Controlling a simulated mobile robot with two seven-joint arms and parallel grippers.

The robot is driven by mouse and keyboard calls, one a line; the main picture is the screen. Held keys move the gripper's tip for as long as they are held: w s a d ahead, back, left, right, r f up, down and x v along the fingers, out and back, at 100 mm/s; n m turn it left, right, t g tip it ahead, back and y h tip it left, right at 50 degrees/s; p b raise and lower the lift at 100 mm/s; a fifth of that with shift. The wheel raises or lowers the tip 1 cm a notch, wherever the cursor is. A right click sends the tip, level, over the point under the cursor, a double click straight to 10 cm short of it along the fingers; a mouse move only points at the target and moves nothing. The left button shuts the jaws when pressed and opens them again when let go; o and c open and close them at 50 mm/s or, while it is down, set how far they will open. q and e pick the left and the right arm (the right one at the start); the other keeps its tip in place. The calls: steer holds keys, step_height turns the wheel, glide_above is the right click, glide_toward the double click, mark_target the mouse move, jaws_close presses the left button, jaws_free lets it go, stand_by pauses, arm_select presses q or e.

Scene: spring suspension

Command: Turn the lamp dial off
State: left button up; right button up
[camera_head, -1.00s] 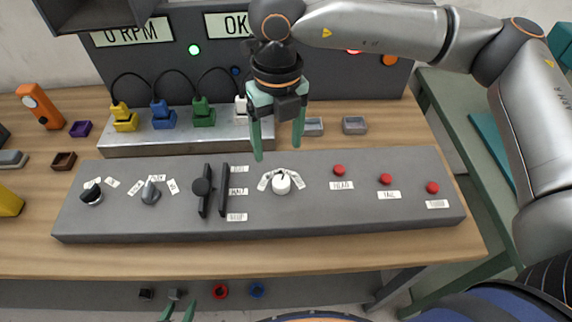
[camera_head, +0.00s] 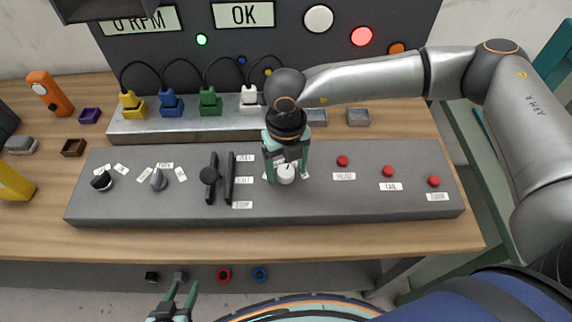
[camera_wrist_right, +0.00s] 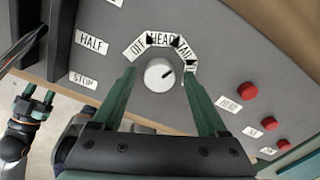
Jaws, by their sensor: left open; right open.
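The lamp dial is a white round knob (camera_head: 286,174) on the grey control panel (camera_head: 330,205). The label OFF (camera_wrist_right: 137,47) is at the left of that arc, with HEAD at the top. My right gripper (camera_head: 287,178) is open, its green fingers on either side of the dial; contact cannot be told. My left gripper (camera_head: 180,296) is open and empty below the table's front edge.
Left of the dial stand a black lever (camera_head: 212,178) in a slotted plate and two more knobs. Right of it are red buttons (camera_head: 388,171). Coloured plugs (camera_head: 210,100) with black cables stand behind the panel.

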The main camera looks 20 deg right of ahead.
steer(key=shift+c, duration=0.4)
jaws_close()
